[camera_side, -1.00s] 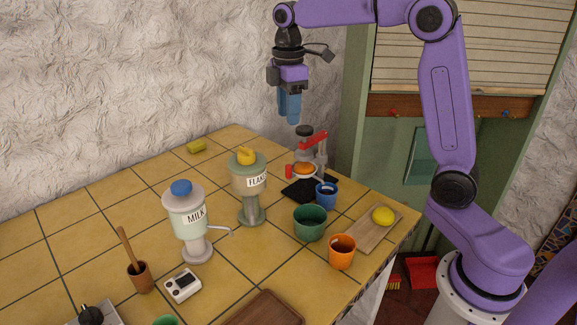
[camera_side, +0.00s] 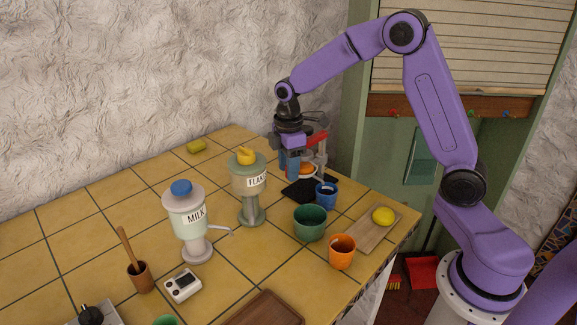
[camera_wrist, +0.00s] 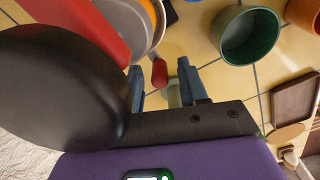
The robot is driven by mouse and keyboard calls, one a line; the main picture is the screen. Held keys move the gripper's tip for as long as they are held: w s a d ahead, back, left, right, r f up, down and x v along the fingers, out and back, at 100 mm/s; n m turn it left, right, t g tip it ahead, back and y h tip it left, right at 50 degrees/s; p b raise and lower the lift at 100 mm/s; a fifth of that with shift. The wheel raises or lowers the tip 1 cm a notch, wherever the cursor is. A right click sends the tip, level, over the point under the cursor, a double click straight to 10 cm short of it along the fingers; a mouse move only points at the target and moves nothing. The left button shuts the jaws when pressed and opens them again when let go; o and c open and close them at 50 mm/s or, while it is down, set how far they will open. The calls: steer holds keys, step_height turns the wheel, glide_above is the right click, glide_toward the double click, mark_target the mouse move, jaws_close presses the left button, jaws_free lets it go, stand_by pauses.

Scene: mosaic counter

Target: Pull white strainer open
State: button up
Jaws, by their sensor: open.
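The white strainer (camera_side: 307,176) sits in the press with an orange-coloured piece (camera_side: 306,169) in it. In the wrist view the strainer (camera_wrist: 157,38) is a pale round rim at the top, and its short red handle (camera_wrist: 159,73) points toward my gripper. My gripper (camera_wrist: 160,66) is open, with one blue finger on each side of the red handle. I cannot tell whether either finger touches it. In the side view my gripper (camera_side: 292,172) is low at the press's left side and hides the handle.
The press's red lever (camera_side: 316,138) is close beside my wrist. A large dark round part (camera_wrist: 58,85) fills the wrist view's left. A blue cup (camera_side: 326,196), green cup (camera_side: 310,224) and orange cup (camera_side: 342,252) stand in front. The FLAKES dispenser (camera_side: 250,200) stands left.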

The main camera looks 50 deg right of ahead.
steer(key=shift+f, duration=0.15)
jaws_close()
steer(key=shift+w, duration=0.15)
steer(key=w+d+m, duration=1)
steer(key=w+m, duration=0.3)
steer(key=m, duration=0.2)
steer(key=shift+d, duration=0.15)
stand_by(1.4)
steer(key=shift+d, duration=0.1)
stand_by(0.5)
